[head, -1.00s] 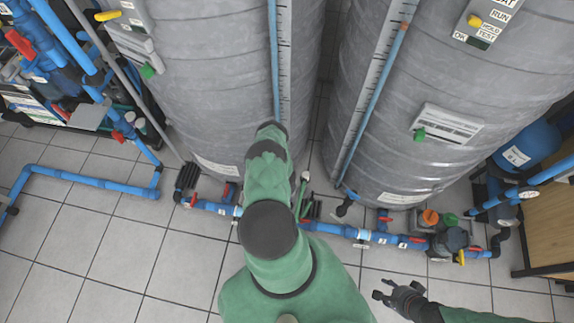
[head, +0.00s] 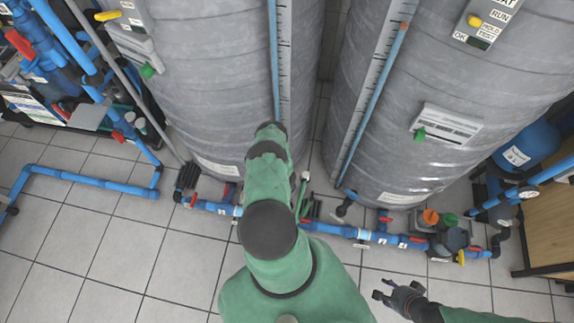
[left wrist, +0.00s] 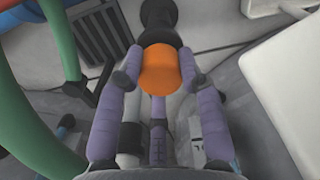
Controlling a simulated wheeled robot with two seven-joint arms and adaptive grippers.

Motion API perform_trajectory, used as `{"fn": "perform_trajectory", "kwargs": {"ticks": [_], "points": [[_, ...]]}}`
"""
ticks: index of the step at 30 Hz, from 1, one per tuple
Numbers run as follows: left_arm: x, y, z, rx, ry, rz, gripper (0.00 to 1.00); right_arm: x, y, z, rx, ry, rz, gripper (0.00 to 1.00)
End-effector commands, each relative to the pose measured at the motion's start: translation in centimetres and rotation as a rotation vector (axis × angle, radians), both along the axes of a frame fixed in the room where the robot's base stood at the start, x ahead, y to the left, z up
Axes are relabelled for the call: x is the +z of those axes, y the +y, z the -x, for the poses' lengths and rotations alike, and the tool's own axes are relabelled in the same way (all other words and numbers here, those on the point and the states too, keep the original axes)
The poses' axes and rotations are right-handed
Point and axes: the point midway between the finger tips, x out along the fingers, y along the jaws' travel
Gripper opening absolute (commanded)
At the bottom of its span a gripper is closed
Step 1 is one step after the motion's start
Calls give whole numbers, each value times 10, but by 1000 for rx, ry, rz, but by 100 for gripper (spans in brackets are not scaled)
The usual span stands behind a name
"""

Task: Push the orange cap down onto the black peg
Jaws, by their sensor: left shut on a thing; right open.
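The orange cap (left wrist: 160,74) is between the purple-padded fingers of my left gripper (left wrist: 161,58) in the left wrist view, and the fingers are shut on it. The black peg (left wrist: 158,20) shows just beyond the cap, in line with it. The cap's near side faces the camera; I cannot tell how far it sits on the peg. In the head view my green left arm hides the left gripper, the held cap and the peg. My right gripper (head: 381,289) is open and empty above the floor at the lower right.
Two large grey tanks (head: 210,85) (head: 455,75) stand ahead. A blue pipe (head: 330,229) with valves runs along their base. An orange knob (head: 431,216) and a green knob (head: 449,219) sit on a grey unit at right. Tiled floor (head: 110,235) is clear at left.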

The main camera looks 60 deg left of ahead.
Motion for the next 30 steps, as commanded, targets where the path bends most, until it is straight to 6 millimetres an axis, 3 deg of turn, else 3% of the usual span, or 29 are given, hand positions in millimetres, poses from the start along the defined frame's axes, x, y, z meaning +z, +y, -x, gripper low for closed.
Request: {"fn": "perform_trajectory", "kwargs": {"ticks": [30], "points": [[-5, -1, 0, 0, 0, 1, 20, 0, 0, 0, 0, 0, 0, 45]]}}
